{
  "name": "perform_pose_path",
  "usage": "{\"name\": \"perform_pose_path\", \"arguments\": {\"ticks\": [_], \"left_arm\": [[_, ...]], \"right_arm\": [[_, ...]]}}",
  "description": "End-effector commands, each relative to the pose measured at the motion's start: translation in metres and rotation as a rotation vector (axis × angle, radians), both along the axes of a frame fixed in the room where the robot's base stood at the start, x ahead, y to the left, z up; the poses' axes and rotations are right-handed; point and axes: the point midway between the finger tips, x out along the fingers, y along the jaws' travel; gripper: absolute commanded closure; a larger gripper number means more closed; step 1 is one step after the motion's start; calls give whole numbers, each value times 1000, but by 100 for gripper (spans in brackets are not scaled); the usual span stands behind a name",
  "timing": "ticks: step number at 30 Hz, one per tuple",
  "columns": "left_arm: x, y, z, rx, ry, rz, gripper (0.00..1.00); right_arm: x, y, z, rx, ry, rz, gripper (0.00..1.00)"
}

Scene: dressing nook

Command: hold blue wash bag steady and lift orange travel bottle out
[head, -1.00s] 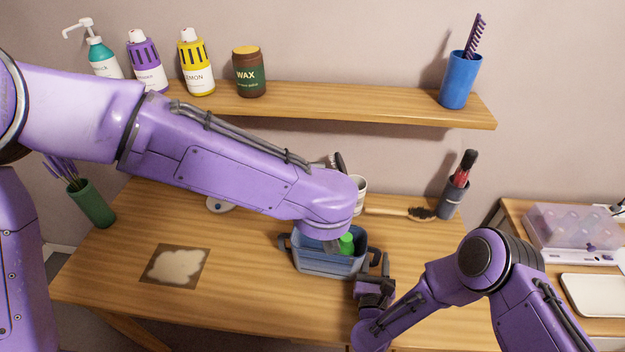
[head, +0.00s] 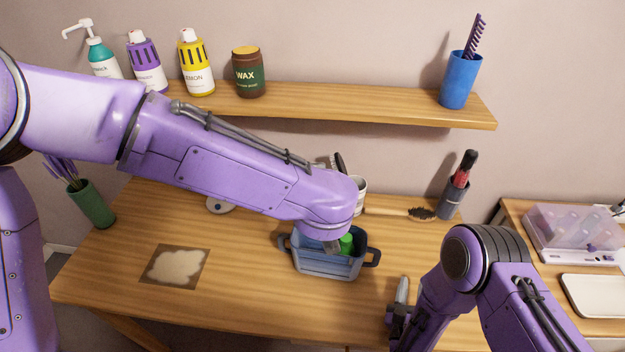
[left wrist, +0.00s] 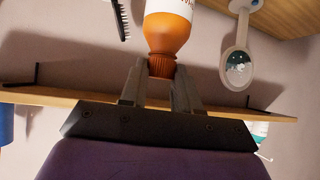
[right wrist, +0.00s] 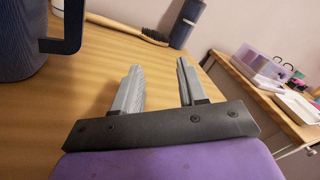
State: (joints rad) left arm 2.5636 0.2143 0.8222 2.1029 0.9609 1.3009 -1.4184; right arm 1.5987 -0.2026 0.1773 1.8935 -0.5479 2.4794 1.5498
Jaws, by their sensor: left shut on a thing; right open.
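The blue wash bag (head: 330,264) stands open on the table, a handle at each side; a green-topped item (head: 346,243) shows inside. My left gripper (left wrist: 160,68) is shut on the ribbed neck end of the orange travel bottle (left wrist: 168,35), seen in the left wrist view with a white label. In the head view my left arm hides that bottle, and I cannot tell how far it sits in the bag. My right gripper (head: 401,287) is open and empty, right of the bag and apart from it. The bag's handle (right wrist: 72,30) shows left of its fingers in the right wrist view.
A white cup (head: 360,190) is behind the bag. A shelf (head: 300,105) with bottles runs above.

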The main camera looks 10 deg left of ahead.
Motion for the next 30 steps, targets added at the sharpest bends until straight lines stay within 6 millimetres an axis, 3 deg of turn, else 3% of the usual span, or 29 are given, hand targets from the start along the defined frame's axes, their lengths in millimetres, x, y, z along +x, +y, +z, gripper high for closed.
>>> {"name": "perform_pose_path", "arguments": {"ticks": [13,24,30], "left_arm": [[0,0,0,0,-1,0,100],[0,0,0,0,-1,0,100],[0,0,0,0,0,0,100]], "right_arm": [[16,-107,3,-588,223,-180,58],[4,-194,3,-1005,517,-291,58],[-7,-228,3,-1151,662,-321,58]]}}
